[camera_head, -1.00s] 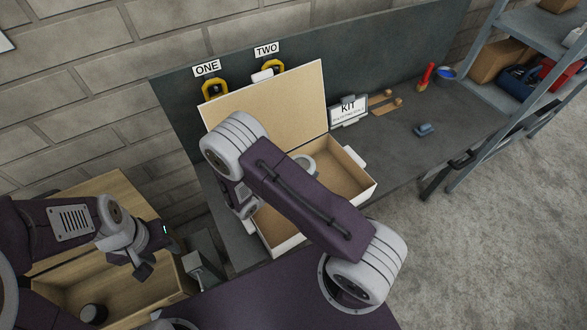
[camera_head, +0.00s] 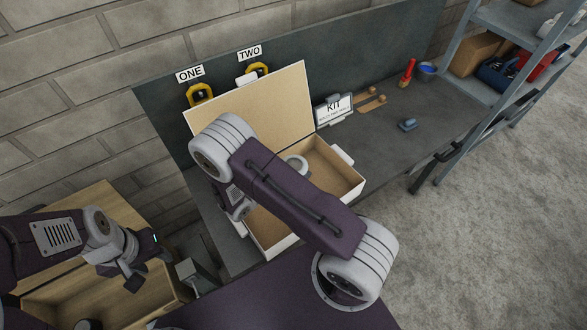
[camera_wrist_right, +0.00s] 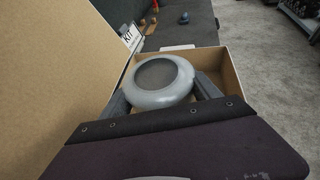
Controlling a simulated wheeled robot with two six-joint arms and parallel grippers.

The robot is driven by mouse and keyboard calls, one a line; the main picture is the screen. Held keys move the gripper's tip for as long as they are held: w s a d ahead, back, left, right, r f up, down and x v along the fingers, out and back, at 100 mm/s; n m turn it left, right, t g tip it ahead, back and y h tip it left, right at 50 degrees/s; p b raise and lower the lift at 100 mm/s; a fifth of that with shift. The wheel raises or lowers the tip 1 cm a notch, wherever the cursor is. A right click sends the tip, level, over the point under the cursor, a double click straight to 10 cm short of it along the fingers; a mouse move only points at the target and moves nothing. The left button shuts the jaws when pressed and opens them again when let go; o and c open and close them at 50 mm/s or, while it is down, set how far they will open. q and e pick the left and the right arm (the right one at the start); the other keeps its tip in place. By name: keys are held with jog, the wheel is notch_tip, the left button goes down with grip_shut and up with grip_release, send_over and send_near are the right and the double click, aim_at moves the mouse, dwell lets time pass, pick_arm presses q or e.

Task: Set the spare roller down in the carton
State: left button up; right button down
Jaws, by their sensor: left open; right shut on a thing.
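The spare roller (camera_wrist_right: 160,82), a thick grey ring with a dark round face, is between the fingers of my right gripper (camera_wrist_right: 165,96), which is shut on it. In the head view part of the roller (camera_head: 297,164) shows beyond my right arm, over the carton's inside; I cannot tell whether it touches the floor. The carton (camera_head: 343,196) is an open cardboard box, its lid (camera_head: 270,95) raised at the back; it also shows in the wrist view (camera_wrist_right: 228,72). My right arm hides much of it and the right gripper. My left gripper (camera_head: 132,278) is open and empty over a wooden box.
The wooden box (camera_head: 50,300) at lower left holds a dark round piece (camera_head: 88,325). A KIT sign (camera_head: 334,110) stands behind the carton on the dark bench (camera_head: 385,150). A shelf (camera_head: 500,30) stands far right.

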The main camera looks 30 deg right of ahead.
jog(key=shift+f+b, duration=0.4)
jog(key=shift+b, duration=0.1)
jog(key=shift+f, duration=0.15)
jog(key=shift+f+b, duration=0.5)
jog(key=shift+b, duration=0.1)
dwell(0.5)
jog(key=shift+f+b, duration=1.5)
jog(key=shift+f, duration=0.15)
jog(key=shift+f+b, duration=1.5)
jog(key=shift+f, duration=0.15)
jog(key=shift+f, duration=0.15)
